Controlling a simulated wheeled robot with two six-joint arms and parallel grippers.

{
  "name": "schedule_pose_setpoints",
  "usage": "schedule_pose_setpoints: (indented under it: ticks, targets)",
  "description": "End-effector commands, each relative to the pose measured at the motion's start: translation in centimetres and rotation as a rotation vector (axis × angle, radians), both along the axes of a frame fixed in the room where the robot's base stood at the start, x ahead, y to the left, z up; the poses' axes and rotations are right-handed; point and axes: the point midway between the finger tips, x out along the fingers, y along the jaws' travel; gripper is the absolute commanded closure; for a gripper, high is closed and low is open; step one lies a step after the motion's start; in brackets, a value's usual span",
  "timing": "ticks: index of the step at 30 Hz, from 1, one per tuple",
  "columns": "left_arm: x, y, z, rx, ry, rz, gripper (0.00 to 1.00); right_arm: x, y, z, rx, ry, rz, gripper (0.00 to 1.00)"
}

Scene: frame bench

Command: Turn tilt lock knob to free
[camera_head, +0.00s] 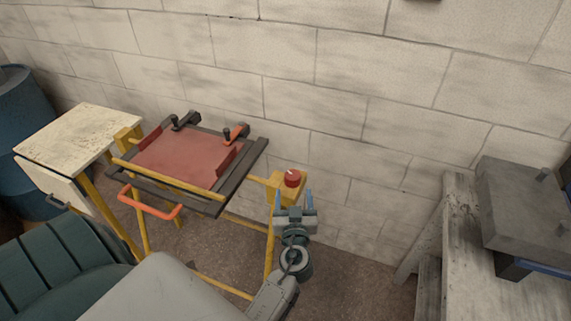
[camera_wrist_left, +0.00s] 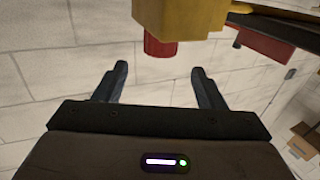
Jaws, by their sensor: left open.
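The tilt lock knob (camera_head: 292,178) is a red round knob with a pale mark on top, set on a yellow bracket at the right end of the frame bench. In the left wrist view the red knob (camera_wrist_left: 160,47) shows under the yellow bracket (camera_wrist_left: 180,18), beyond the fingertips and between their lines. My left gripper (camera_head: 293,200) is open and empty, just in front of the knob in the head view. Its two fingers also show apart in the left wrist view (camera_wrist_left: 160,85). I see no contact with the knob. My right gripper is not in view.
The bench carries a tilted red panel (camera_head: 180,155) with dark clamps and an orange handle (camera_head: 150,203). A pale side table (camera_head: 68,135) stands left. A block wall is behind. A worn workbench (camera_head: 450,240) with a grey block (camera_head: 520,205) stands right.

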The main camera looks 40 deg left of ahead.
Motion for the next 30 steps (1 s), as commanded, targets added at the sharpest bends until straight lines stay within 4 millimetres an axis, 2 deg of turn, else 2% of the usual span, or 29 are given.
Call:
schedule_pose_setpoints:
  ticks: [7, 15, 21, 29, 30]
  targets:
    - [3.5, 2.6, 0.7, 0.006, 0.001, 0.0, 0.36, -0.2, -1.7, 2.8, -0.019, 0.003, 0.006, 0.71]
    - [7.1, 5.3, 0.4, 0.002, 0.002, 0.002, 0.36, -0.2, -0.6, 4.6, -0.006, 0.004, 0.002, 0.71]
    - [8.2, 6.1, 0.1, 0.001, 0.001, 0.003, 0.36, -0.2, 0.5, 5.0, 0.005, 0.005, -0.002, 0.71]
    - [8.3, 6.2, 0.0, -0.001, 0.0, 0.003, 0.36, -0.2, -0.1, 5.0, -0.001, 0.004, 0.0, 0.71]
    - [8.3, 6.2, 0.0, -0.001, 0.0, 0.003, 0.4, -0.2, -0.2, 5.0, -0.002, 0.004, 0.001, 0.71]
